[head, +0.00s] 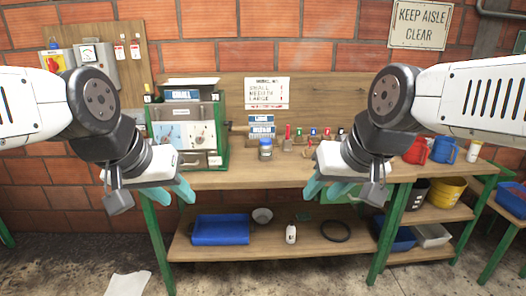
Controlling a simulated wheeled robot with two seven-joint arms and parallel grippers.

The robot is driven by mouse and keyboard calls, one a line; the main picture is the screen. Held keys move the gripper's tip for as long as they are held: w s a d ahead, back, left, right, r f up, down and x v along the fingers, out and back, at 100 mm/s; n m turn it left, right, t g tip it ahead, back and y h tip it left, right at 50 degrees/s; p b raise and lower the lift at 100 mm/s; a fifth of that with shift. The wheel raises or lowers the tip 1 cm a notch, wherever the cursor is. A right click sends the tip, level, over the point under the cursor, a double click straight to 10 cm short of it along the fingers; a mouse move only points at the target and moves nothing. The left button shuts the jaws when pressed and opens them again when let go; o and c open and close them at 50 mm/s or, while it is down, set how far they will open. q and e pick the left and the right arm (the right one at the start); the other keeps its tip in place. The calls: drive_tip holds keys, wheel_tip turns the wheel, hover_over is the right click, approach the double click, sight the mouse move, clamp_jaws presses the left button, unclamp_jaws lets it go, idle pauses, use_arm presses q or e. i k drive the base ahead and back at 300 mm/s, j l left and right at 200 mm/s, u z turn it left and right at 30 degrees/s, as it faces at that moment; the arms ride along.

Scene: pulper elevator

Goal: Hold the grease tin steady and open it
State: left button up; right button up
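A small blue jar with a pale lid (265,149) stands upright on the wooden bench top, near its middle; it may be the grease tin, but its label is too small to read. My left gripper (177,194) hangs in front of the bench, left of the jar. My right gripper (327,191) hangs to the right of the jar. Both have teal fingers that look spread apart with nothing between them. Neither touches the jar.
A green-framed machine (188,130) stands on the bench at left. A blue-and-white labelled box (262,127) and several small tools are behind the jar. The lower shelf (275,241) holds a blue tray (220,230).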

sight(265, 151)
drive_tip(key=i+l+u, duration=0.3)
drive_tip(key=l, duration=0.4)
drive_tip(key=i+l+u, duration=0.15)
drive_tip(key=i+l, duration=0.15)
drive_tip(key=i+l+u, duration=0.2)
drive_tip(key=l, duration=0.25)
drive_tip(key=l+u, duration=0.15)
drive_tip(key=l, duration=0.25)
drive_tip(key=i+l+u, duration=0.15)
drive_tip(key=l, duration=0.25)
drive_tip(key=i+l+u, duration=0.15)
drive_tip(key=l, duration=0.3)
drive_tip(key=i+l, duration=0.15)
drive_tip(key=l, duration=0.1)
